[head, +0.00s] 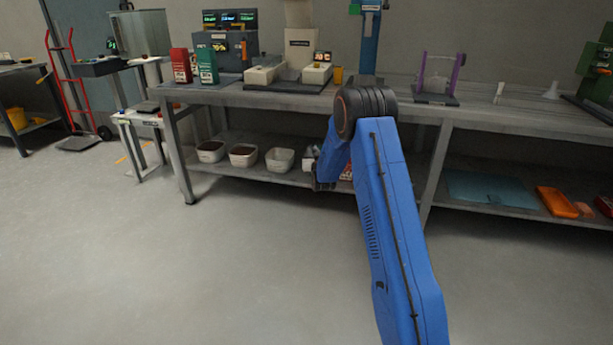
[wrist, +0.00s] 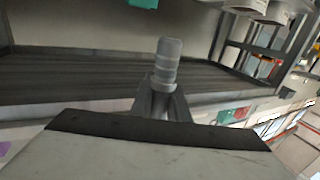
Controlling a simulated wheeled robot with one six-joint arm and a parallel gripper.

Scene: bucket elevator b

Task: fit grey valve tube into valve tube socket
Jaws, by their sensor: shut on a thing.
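The grey valve tube (wrist: 167,58) stands out from between the fingers of my gripper (wrist: 163,92) in the wrist view, a short ribbed cylinder. The fingers are shut on its near end, which they hide. In the head view my gripper (head: 322,178) shows only as a small dark shape beside the arm, in front of the bench's lower shelf. The tube cannot be made out there. I cannot tell the valve tube socket apart in either view.
A long grey bench (head: 290,100) holds machines, red and green bags, and a purple-posted stand (head: 438,78). Its lower shelf carries several tubs (head: 279,160), a blue sheet (head: 487,188) and an orange case (head: 556,202). A red hand truck (head: 70,75) stands left. Floor in front is clear.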

